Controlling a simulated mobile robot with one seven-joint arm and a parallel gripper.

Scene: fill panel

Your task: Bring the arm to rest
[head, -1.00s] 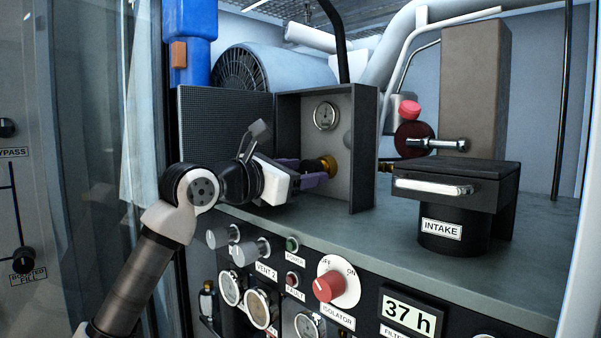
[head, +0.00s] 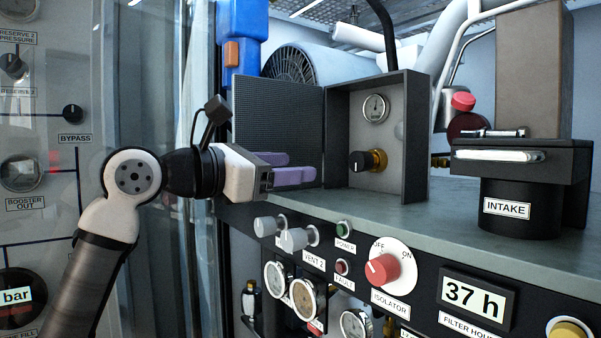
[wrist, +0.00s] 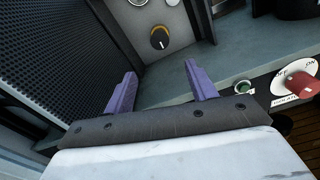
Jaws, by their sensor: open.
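My gripper (head: 312,167) has a white body and purple fingers. It is raised in front of the left part of the panel shelf, before the dark mesh plate, and points right toward the open box. In the wrist view the gripper (wrist: 160,82) shows its two fingers spread apart with nothing between them. A black knob on a brass collar (head: 368,160) is on the back wall of the open box, apart from the fingertips. The knob also shows in the wrist view (wrist: 160,38), beyond the fingers.
The open grey box (head: 415,145) with a small gauge and the mesh plate (head: 275,125) stand close to my gripper. A black intake unit (head: 520,200) stands to the right. Knobs and the red isolator switch (head: 382,268) are below. A glass panel is at the left.

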